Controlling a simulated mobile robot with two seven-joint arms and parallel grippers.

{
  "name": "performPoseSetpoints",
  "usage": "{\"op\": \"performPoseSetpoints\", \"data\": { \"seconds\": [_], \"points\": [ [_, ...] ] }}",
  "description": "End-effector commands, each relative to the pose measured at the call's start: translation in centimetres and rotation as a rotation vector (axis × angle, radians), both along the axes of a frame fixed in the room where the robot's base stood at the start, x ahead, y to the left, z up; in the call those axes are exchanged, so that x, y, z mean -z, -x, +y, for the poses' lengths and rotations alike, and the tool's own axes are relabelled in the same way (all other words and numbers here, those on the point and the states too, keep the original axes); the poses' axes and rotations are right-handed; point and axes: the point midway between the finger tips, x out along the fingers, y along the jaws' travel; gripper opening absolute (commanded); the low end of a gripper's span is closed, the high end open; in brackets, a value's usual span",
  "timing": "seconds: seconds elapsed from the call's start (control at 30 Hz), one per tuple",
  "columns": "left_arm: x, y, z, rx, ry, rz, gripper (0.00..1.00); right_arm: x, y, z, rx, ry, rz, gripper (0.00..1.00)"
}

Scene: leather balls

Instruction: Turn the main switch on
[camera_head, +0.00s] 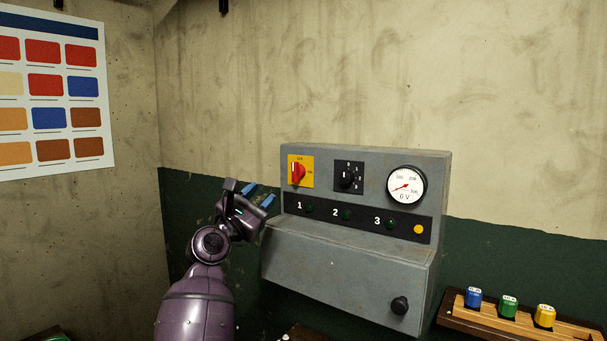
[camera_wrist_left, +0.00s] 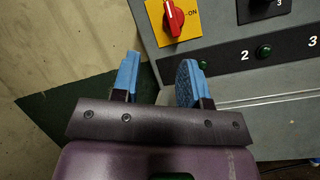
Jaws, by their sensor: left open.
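The main switch (camera_head: 298,173) is a red rotary knob on a yellow plate, at the upper left of a grey control box (camera_head: 350,255). In the head view the knob stands about upright, with small lettering at the plate's top and right. In the left wrist view the red knob (camera_wrist_left: 173,16) shows at the top, tilted, with "ON" beside it. My left gripper (camera_head: 258,196) has blue fingertips and is open and empty, left of and slightly below the switch, apart from it. The left wrist view shows its two fingers (camera_wrist_left: 158,78) spread below the yellow plate. My right gripper is not in view.
The box also has a black selector knob (camera_head: 347,177), a dial gauge (camera_head: 406,186), numbered green lamps, a yellow lamp (camera_head: 418,229) and a lower black knob (camera_head: 400,305). A wooden rack (camera_head: 453,317) with coloured pieces stands at right. A colour chart (camera_head: 50,90) hangs at left.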

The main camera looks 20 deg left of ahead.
Motion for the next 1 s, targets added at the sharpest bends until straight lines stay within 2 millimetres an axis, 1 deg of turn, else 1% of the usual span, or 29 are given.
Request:
{"op": "performPoseSetpoints", "data": {
  "seconds": [0.03,0.13,0.2,0.33,0.47,0.57,0.67,1.0],
  "points": [
    [0.1,0.0,-0.2,0.052,0.086,0.028,0.40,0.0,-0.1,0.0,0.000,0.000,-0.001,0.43],
    [0.2,0.0,-0.5,0.149,0.243,0.082,0.40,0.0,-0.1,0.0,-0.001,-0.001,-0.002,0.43],
    [0.2,0.1,-0.7,0.195,0.326,0.111,0.40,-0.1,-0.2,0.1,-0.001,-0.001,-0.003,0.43],
    [0.3,0.1,-0.8,0.241,0.423,0.149,0.40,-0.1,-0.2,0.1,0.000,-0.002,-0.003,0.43],
    [0.2,-0.1,-0.9,0.259,0.462,0.162,0.40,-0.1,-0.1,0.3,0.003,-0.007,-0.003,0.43],
    [-0.1,-0.7,-1.1,0.261,0.465,0.164,0.40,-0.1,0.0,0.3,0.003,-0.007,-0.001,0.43],
    [-0.6,-1.7,-1.5,0.261,0.464,0.163,0.40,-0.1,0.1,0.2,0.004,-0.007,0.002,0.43],
    [-2.7,-6.5,-3.2,0.260,0.460,0.162,0.40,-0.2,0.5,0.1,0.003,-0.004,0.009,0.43]
  ]
}}
